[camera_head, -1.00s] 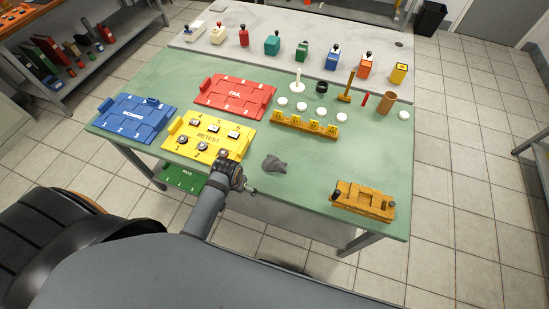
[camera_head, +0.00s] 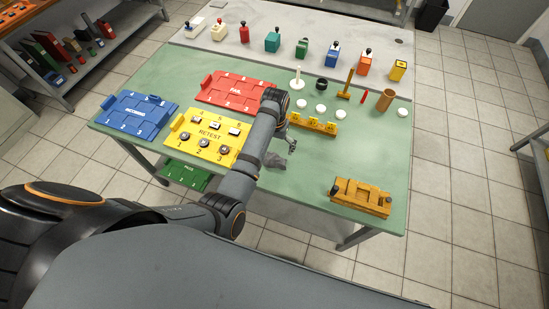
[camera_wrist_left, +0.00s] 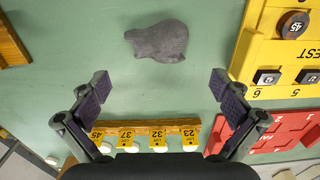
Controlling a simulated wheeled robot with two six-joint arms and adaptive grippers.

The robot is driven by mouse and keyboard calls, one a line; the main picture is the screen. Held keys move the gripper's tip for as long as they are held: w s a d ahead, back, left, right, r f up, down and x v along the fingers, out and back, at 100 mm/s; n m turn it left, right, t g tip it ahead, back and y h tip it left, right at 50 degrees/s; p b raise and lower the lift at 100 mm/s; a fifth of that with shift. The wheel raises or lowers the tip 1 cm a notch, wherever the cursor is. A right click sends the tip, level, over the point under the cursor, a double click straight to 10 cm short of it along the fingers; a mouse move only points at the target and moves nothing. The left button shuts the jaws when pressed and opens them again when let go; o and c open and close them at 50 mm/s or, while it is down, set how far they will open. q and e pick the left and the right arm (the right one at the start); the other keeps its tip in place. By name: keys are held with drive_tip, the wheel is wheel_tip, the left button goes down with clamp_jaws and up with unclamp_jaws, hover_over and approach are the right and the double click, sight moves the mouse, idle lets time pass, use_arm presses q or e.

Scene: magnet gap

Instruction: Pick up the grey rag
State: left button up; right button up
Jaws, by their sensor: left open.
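The grey rag (camera_head: 275,161) lies crumpled on the green table mat, partly hidden by my left arm in the head view. In the left wrist view the whole rag (camera_wrist_left: 158,41) shows as a flat grey patch at the upper middle. My left gripper (camera_head: 292,146) is above the table close to the rag. In the wrist view its two dark fingers (camera_wrist_left: 160,86) are spread wide with nothing between them, and the rag lies beyond the tips, not touched. My right gripper is not in view.
The yellow RETEST tray (camera_head: 203,154) with several round and square pieces is left of the rag. The red FAIL tray (camera_head: 225,88) and the yellow numbered rack (camera_head: 313,124) are farther back. A wooden fixture (camera_head: 360,198) stands at right. Bare mat surrounds the rag.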

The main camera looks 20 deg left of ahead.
sight(275, 156)
use_arm(q)
wheel_tip(275, 156, down, 2)
drive_tip(key=shift+f, duration=0.1)
drive_tip(key=f, duration=0.4)
drive_tip(key=shift+s+f+p, duration=0.2)
drive_tip(key=shift+s+p, duration=0.05)
drive_tip(key=shift+p, duration=0.15)
drive_tip(key=shift+f, duration=0.4)
drive_tip(key=shift+c, duration=0.4)
